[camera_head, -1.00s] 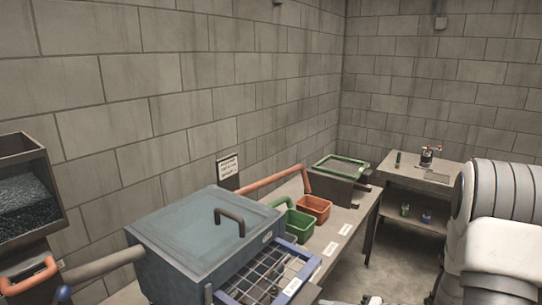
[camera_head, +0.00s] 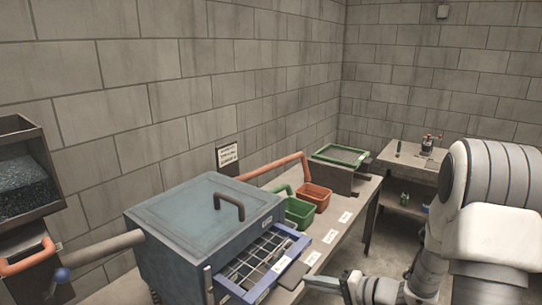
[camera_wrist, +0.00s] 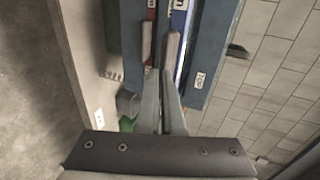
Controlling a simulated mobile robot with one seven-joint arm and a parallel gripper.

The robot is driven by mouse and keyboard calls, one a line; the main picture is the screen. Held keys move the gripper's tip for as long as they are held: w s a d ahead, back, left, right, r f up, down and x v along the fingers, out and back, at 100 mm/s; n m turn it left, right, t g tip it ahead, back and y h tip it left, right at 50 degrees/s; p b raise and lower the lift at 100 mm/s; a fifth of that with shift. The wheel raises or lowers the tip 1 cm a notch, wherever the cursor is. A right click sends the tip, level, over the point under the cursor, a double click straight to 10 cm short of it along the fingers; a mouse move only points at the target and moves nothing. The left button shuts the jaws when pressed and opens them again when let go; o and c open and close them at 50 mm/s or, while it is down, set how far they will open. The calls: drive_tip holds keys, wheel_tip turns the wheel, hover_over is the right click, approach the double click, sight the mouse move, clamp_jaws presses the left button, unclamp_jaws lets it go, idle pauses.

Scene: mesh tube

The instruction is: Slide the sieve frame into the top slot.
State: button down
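The blue sieve frame (camera_head: 262,287) with its wire mesh (camera_head: 250,262) is partly inside the front opening of the teal box (camera_head: 185,235). Its front part sticks out toward me, with a white label on it. My gripper (camera_head: 293,274) is at the frame's front edge. In the wrist view my gripper's fingers (camera_wrist: 160,45) are a narrow gap apart, and they appear closed on the frame's front edge; the contact is partly hidden. The blue edge of the frame (camera_wrist: 182,20) shows there beside a red strip (camera_wrist: 152,12).
Green (camera_head: 299,212) and orange (camera_head: 316,197) bins stand behind the box on the bench. A green-rimmed screen (camera_head: 342,154) lies farther back. The box lid has a dark handle (camera_head: 229,203). A dark hopper (camera_head: 25,170) stands at the left.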

sight(295, 273)
drive_tip(key=shift+w+a+f+b, duration=0.1)
drive_tip(key=shift+w+a+b, duration=1)
drive_tip(key=shift+a, duration=0.55)
drive_tip(key=shift+w+a+b, duration=0.95)
drive_tip(key=shift+w+a, duration=0.35)
drive_tip(key=shift+a, duration=0.4)
drive_tip(key=shift+w+a+f+b, duration=0.1)
drive_tip(key=shift+w+a+b, duration=1)
drive_tip(key=shift+a, duration=0.55)
drive_tip(key=shift+s+d+r+b, duration=0.1)
drive_tip(key=shift+s+d+b, duration=0.3)
drive_tip(key=shift+s+d, duration=0.45)
drive_tip(key=shift+s+d+b, duration=0.35)
drive_tip(key=shift+s+d, duration=0.15)
drive_tip(key=shift+d, duration=0.6)
drive_tip(key=shift+s+d+r+b, duration=0.1)
drive_tip(key=shift+s+d+b, duration=0.3)
drive_tip(key=shift+s+d, duration=0.45)
drive_tip(key=shift+w+d, duration=0.15)
drive_tip(key=shift+w, duration=0.05)
